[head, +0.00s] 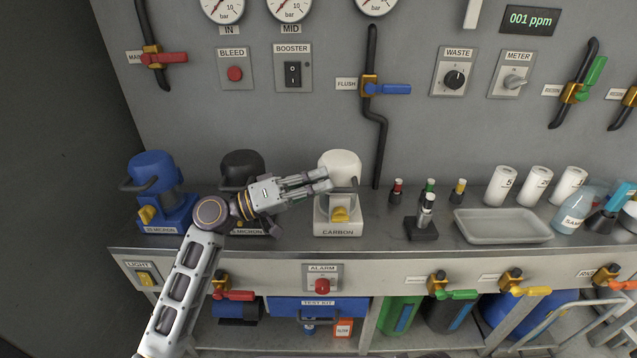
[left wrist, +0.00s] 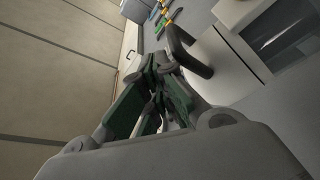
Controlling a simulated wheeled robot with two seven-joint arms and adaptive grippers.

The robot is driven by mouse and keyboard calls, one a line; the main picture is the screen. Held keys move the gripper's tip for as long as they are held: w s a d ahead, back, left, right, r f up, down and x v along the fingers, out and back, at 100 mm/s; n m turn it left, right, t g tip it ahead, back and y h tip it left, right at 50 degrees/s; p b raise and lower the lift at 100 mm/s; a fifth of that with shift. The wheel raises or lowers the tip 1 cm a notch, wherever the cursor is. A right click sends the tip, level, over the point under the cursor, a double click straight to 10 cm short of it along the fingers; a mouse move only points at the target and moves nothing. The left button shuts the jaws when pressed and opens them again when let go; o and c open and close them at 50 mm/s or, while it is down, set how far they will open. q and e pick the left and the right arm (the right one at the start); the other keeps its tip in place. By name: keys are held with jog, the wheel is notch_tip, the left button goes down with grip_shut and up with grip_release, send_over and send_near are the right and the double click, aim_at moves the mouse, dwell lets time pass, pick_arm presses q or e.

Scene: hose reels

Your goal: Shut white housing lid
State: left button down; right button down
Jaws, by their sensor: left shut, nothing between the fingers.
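The white housing (head: 338,228), labelled CARBON, stands on the bench with a yellow latch (head: 340,214) on its front. Its rounded white lid (head: 340,163) is above the base and has a dark handle. The left wrist view shows the shut fingers (left wrist: 163,72) close beside the dark handle (left wrist: 187,52) and white housing; contact is unclear. My right gripper is out of view.
A blue housing (head: 165,205) and a dark-topped housing (head: 241,166) stand to the left, the latter partly behind my left arm. Small vials, a black stand (head: 421,228) and a grey tray (head: 503,226) are to the right. A black pipe (head: 377,150) runs down behind.

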pick_arm(q)
jog(key=shift+f, duration=0.1)
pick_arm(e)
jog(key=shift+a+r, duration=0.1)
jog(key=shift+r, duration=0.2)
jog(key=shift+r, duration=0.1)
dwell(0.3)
pick_arm(q)
jog(key=r+v, duration=0.2)
jog(key=v, duration=1.1)
jog(key=shift+s+a+r, duration=0.2)
jog(key=shift+a+r, duration=0.05)
jog(key=shift+f, duration=0.1)
